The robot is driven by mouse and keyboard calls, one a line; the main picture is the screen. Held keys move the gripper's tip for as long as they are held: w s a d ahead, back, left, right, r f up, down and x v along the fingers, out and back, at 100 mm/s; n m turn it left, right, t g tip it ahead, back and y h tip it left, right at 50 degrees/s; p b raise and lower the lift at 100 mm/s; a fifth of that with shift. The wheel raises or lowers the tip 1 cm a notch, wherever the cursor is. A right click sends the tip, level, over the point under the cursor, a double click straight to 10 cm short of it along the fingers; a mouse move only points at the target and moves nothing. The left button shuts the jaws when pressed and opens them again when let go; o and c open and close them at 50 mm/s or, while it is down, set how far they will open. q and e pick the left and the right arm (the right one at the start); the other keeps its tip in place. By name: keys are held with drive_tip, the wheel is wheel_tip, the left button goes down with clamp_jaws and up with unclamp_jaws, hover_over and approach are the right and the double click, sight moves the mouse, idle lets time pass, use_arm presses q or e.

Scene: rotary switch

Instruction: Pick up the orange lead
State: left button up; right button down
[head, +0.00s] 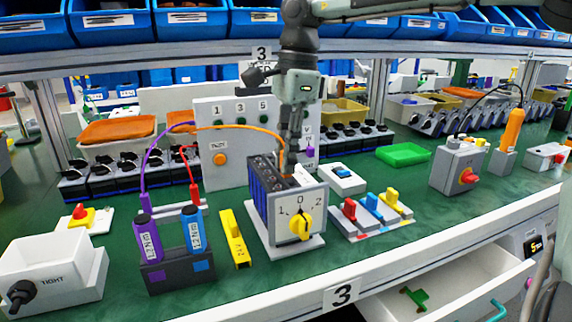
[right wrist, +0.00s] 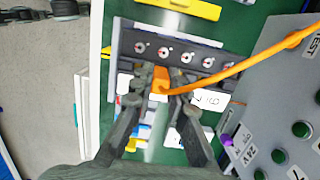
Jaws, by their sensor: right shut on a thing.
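The orange lead (head: 250,129) arcs in front of the grey panel to my right gripper (head: 289,160). In the right wrist view, my right gripper (right wrist: 165,92) is shut on the lead's orange end (right wrist: 159,80), and its cable (right wrist: 225,72) runs off to the upper right. The gripper points down at the back of the rotary switch (head: 314,205), beside its row of terminals (right wrist: 172,53). The switch has a yellow knob (head: 300,226) on its front. I cannot tell whether the lead's end sits in a terminal. My left gripper is not in view.
The grey panel (head: 208,120) stands close behind the switch. A holder (head: 178,272) with purple and blue handles stands at left, with a yellow block (head: 233,238) between. Red, blue and yellow switches (head: 370,207) lie right. A drawer (head: 450,285) is open at lower right.

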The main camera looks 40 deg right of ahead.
wheel_tip(320, 180, up, 10)
drive_tip(key=shift+f, duration=0.1)
drive_tip(key=shift+r+p, duration=0.3)
wheel_tip(320, 180, up, 3)
drive_tip(key=shift+f+p, duration=0.15)
drive_tip(key=shift+p, duration=0.85)
